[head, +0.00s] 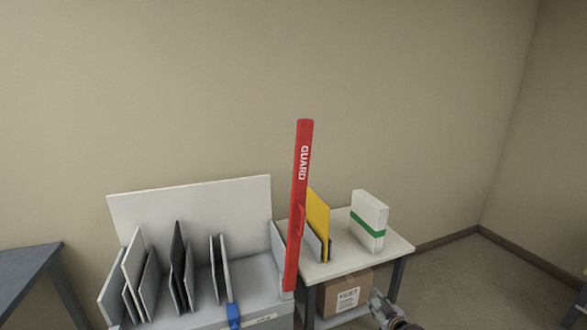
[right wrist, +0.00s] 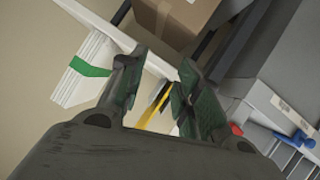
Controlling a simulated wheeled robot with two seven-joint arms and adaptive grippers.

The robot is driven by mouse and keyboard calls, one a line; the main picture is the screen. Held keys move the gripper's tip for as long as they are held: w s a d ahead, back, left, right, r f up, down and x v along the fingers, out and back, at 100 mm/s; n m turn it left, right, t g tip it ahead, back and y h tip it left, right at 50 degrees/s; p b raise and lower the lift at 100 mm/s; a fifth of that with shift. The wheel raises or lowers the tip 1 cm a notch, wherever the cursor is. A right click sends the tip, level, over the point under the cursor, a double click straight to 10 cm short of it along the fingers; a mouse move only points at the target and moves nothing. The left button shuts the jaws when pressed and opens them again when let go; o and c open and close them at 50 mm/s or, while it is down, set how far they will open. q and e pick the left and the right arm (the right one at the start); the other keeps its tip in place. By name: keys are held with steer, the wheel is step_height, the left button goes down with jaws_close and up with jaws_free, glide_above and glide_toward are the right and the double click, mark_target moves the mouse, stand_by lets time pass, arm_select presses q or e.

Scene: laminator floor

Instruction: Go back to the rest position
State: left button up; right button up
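My right gripper (head: 377,300) shows at the bottom of the head view, in front of the small white table (head: 343,264). In the right wrist view its two fingers (right wrist: 160,65) stand apart with nothing held between them. The table edge and part of a yellow panel (right wrist: 152,104) show beyond the gap. My left gripper is not in the head view.
A red GUARD bar (head: 301,205) stands upright beside the grey machine (head: 265,308) with several panels. The table bears a yellow panel (head: 319,218) and a green-banded white stack (head: 369,218). A carton (head: 347,294) sits below. A dark table (head: 25,268) stands left.

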steer(key=s+d+f+m+g+h, duration=0.1)
steer(key=s+d+f+g, duration=0.2)
steer(key=s+f, duration=1.05)
steer(key=s+d+f+m+g+h, duration=0.1)
steer(key=s+d+f+g, duration=0.2)
steer(key=s+f, duration=1.05)
steer(key=s+a+f+g, duration=0.2)
steer(key=s+f, duration=0.3)
steer(key=s, duration=0.7)
steer(key=s+a+f+g, duration=0.2)
steer(key=s+a+f, duration=0.3)
steer(key=s, duration=0.7)
steer(key=s+a+f+m+g, duration=0.1)
steer(key=s+a+f, duration=0.3)
steer(key=s, duration=0.9)
step_height(320, 180, down, 2)
steer(key=shift+g+y, duration=0.3)
steer(key=shift+g, duration=0.1)
steer(key=shift+a, duration=0.1)
